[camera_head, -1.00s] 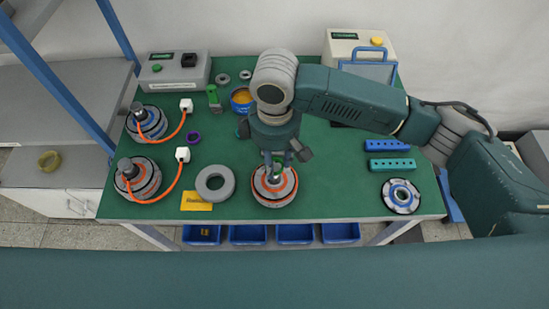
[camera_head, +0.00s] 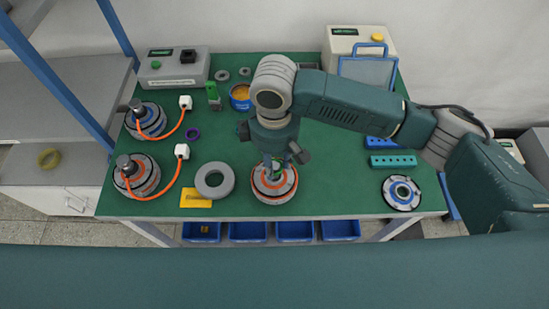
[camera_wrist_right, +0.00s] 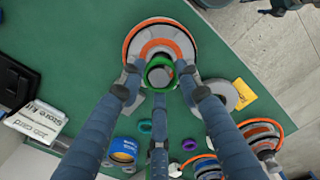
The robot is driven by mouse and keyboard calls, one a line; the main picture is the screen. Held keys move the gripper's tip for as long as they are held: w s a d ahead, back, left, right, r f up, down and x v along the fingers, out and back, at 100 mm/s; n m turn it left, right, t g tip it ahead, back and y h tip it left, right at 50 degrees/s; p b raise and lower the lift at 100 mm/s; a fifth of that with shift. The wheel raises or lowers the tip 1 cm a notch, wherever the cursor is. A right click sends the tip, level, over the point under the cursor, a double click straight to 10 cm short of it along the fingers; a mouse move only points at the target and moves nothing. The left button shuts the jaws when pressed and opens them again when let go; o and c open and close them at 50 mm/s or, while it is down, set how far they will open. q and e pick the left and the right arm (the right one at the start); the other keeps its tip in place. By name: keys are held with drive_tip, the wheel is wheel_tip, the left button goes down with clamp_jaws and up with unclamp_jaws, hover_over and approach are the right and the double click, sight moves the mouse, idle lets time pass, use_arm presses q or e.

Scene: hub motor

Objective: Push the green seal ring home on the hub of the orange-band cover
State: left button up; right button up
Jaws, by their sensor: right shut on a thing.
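The orange-band cover (camera_head: 285,194) is a round grey disc with an orange ring, near the front middle of the green bench; it also shows in the right wrist view (camera_wrist_right: 180,42). My right gripper (camera_head: 274,166) points down over its centre. In the right wrist view its blue-grey fingers (camera_wrist_right: 160,80) are closed around the green seal ring (camera_wrist_right: 156,64). The ring surrounds the grey hub (camera_wrist_right: 160,76) at the cover's centre. Whether the ring sits fully down is hidden by the fingers and the viewing angle. My left gripper is not in view.
A loose grey ring (camera_head: 226,184) and yellow card (camera_head: 193,203) lie left of the cover. Another disc with a blue band (camera_head: 390,199) lies right. Two motors with orange cables (camera_head: 149,186) stand at left.

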sight(274, 167)
drive_tip(key=shift+f, duration=0.1)
drive_tip(key=shift+s+f, duration=0.1)
drive_tip(key=shift+f, duration=0.75)
drive_tip(key=shift+f, duration=0.1)
drive_tip(key=shift+f, duration=0.6)
drive_tip(key=shift+s+f+p, duration=0.15)
drive_tip(key=shift+f+p, duration=0.15)
drive_tip(key=shift+p, duration=1.1)
idle(2.3)
drive_tip(key=shift+f, duration=0.1)
idle(0.5)
drive_tip(key=o, duration=0.8)
drive_tip(key=shift+o, duration=0.2)
